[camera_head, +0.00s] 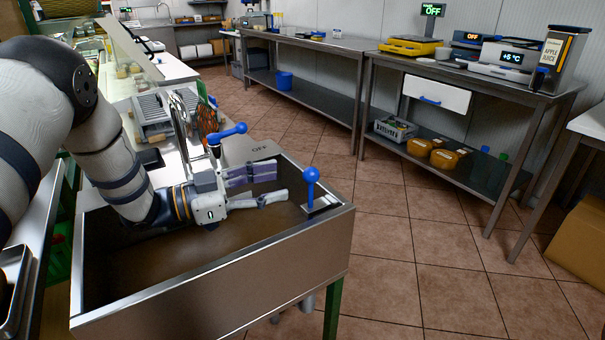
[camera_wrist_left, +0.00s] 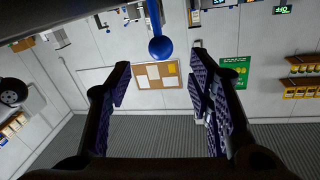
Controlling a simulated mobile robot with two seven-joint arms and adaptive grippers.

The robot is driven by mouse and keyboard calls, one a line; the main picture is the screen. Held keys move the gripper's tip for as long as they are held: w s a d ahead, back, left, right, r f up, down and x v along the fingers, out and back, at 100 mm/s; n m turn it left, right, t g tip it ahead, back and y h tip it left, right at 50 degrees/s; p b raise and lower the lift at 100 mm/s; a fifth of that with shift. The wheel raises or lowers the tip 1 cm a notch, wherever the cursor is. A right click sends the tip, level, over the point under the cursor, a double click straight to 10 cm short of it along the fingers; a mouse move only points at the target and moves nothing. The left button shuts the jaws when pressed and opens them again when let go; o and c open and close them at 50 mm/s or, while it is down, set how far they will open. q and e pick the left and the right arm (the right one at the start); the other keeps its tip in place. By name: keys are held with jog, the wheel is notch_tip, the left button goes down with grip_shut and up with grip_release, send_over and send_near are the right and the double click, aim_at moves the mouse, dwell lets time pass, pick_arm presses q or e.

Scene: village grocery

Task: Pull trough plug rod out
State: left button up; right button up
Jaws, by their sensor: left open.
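The plug rod, with a blue ball knob (camera_head: 311,175), stands upright at the right end of the metal trough (camera_head: 215,290). A small plate lies around its foot. My left gripper (camera_head: 280,183) is over the trough, open and empty, with its fingers pointing right toward the rod. A gap shows between the fingertips and the rod. In the left wrist view the blue ball (camera_wrist_left: 160,48) and its rod appear at top centre, in line with the opening between the spread fingers (camera_wrist_left: 160,68). My right gripper is not in view.
A blue-handled tap lever (camera_head: 228,133) stands at the trough's back edge, close behind my left gripper. A steel table (camera_head: 480,85) with scales and a juice dispenser stands beyond. Tiled floor (camera_head: 400,270) right of the trough is clear. A cardboard box (camera_head: 585,240) is far right.

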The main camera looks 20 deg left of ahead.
aim_at(311, 174)
pick_arm(q)
jog(key=x, duration=0.8)
jog(key=shift+w+d, duration=0.3)
grip_shut()
